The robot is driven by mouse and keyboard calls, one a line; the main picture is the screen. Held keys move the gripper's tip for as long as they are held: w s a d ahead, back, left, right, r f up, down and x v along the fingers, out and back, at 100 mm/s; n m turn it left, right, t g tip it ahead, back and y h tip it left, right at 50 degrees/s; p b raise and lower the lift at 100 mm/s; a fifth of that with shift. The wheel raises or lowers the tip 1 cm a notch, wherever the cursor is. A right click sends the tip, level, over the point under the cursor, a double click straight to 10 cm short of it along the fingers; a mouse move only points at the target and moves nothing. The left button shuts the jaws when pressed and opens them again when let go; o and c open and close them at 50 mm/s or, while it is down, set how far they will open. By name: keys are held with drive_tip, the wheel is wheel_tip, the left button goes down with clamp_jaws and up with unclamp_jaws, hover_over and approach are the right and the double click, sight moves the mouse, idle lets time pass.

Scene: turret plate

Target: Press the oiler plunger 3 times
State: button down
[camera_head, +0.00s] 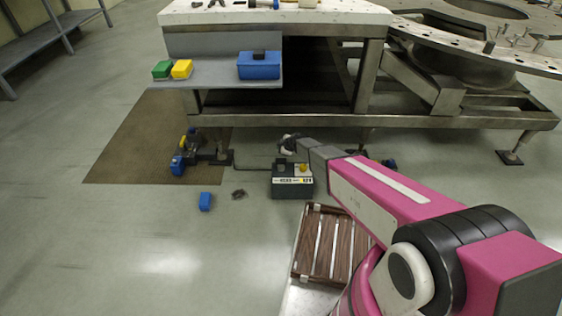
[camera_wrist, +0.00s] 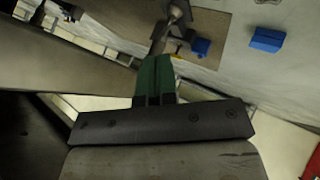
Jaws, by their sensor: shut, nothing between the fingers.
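A dark box with a white printed label (camera_head: 292,187), which looks like the oiler, sits on the floor in front of the bench. A yellow knob (camera_head: 303,168) on its top may be the plunger. The end of my arm is just above and behind the box in the head view, and my fingers cannot be made out there. In the wrist view my gripper (camera_wrist: 155,60) shows two green fingers pressed together, with nothing between them. I cannot make out the knob in the wrist view, nor tell whether my fingers touch it.
A steel bench with a grey shelf (camera_head: 210,73) stands behind, holding green, yellow and blue bins. A blue block (camera_head: 205,201) lies on the floor left of the box. A wooden slatted crate (camera_head: 306,245) is in front. Open floor lies to the left, beside a brown mat (camera_head: 125,150).

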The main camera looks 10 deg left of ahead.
sight(279, 159)
drive_tip(key=shift+f, duration=3)
drive_tip(key=shift+f, duration=0.15)
drive_tip(key=shift+f, duration=0.3)
drive_tip(key=shift+f, duration=1.05)
idle(0.9)
drive_tip(key=shift+r, duration=0.1)
idle(0.3)
drive_tip(key=shift+r, duration=1.4)
drive_tip(key=shift+r, duration=0.15)
drive_tip(key=shift+r, duration=2.35)
